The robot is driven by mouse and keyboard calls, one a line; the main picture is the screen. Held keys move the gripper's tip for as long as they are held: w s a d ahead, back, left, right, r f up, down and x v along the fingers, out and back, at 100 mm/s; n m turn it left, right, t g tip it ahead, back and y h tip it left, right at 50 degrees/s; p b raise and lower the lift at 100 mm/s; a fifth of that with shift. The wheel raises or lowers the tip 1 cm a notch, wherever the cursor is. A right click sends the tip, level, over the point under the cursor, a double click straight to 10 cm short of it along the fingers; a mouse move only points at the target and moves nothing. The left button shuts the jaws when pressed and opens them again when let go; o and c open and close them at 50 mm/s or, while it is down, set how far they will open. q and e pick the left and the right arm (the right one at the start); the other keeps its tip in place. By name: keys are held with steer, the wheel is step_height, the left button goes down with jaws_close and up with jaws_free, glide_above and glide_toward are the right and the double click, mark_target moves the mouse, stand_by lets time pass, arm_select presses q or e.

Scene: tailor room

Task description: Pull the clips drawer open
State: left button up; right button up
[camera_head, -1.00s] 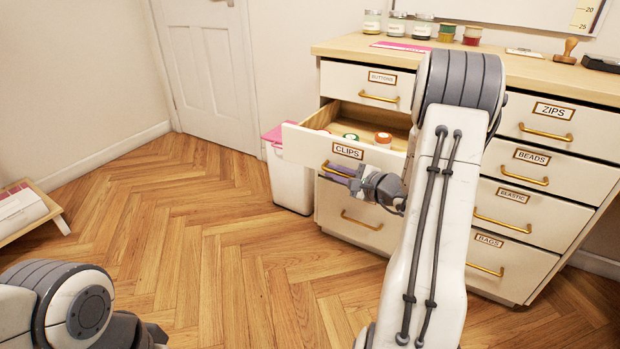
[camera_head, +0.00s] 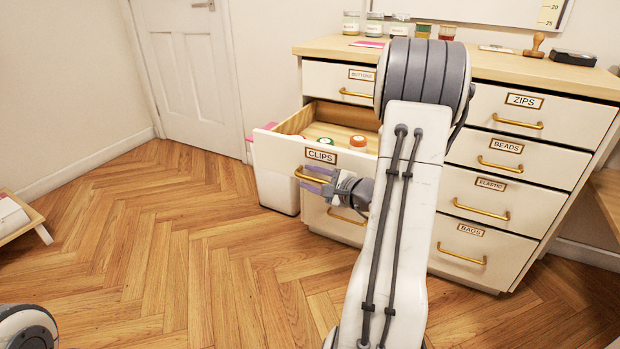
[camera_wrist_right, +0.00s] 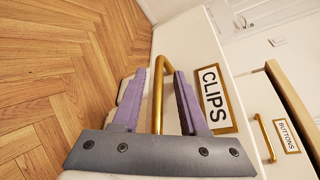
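The clips drawer (camera_head: 277,153) stands pulled out of the cabinet, its inside showing several small round items with orange or green tops. Its front carries the CLIPS label (camera_wrist_right: 214,99) and a brass bar handle (camera_wrist_right: 158,97). My right gripper (camera_head: 309,181) is at this handle, below the label. In the right wrist view the two purple fingers (camera_wrist_right: 158,95) stand apart, one on each side of the bar, with gaps to it. Part of the handle is hidden behind the fingers in the head view. My left gripper is out of view; only a bit of my left arm shows.
The buttons drawer (camera_head: 339,82) above and the zips, beads, elastic and bags drawers (camera_head: 483,255) on the right are closed. A white bin (camera_head: 273,186) stands left of the cabinet, close to the open drawer. The wooden floor (camera_head: 180,260) in front is clear.

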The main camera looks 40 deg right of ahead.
steer(key=shift+w+a, duration=0.1)
steer(key=shift+a, duration=0.05)
steer(key=p+v, duration=0.2)
steer(key=v, duration=0.8)
steer(key=shift+s+p, duration=0.3)
steer(key=shift+p, duration=0.05)
